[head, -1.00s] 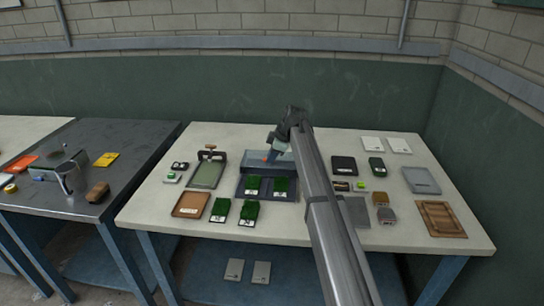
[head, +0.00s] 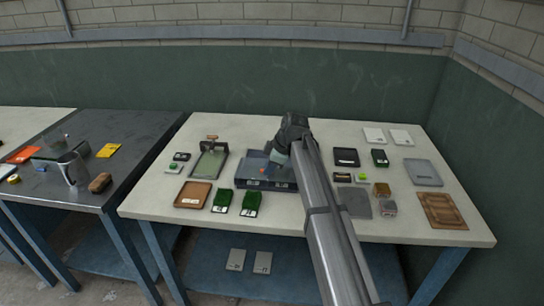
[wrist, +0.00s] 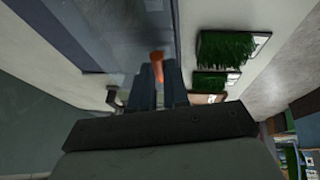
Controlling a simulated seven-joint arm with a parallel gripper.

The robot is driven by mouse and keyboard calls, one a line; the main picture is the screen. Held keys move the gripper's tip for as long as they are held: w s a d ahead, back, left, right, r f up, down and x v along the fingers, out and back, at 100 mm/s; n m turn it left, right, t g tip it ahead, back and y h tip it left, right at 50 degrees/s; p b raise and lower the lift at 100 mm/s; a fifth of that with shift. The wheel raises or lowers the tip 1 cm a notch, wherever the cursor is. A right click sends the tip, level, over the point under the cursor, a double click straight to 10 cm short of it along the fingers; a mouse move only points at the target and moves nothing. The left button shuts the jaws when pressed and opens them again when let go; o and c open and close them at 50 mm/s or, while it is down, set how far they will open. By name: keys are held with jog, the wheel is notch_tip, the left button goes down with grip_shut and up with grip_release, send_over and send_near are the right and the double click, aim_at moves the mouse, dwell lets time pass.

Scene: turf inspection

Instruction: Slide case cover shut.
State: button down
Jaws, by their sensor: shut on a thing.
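The dark blue-grey case (head: 284,187) lies near the middle of the pale table. Its cover (head: 250,169) lies over the case, and no turf shows inside; whether a thin gap is left at the front edge is too small to tell. A small orange-red knob (wrist: 157,66) stands up from the cover (wrist: 135,30). My gripper (head: 269,163) is over the cover, shut on the knob; in the wrist view the knob is between the two dark fingers (wrist: 160,82). My arm hides part of the case's right side.
Two green turf samples (head: 222,201) (head: 250,204) lie just in front of the case. A brown tray (head: 192,195) and a framed green board (head: 209,161) are to the left. A black tray (head: 346,157) and a grey plate (head: 355,203) are to the right.

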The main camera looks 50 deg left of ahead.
jog(key=shift+s+d, duration=0.25)
jog(key=c, duration=1.1)
grip_release()
jog(key=v, duration=1.3)
jog(key=shift+d+r, duration=0.15)
jog(key=shift+r, duration=0.2)
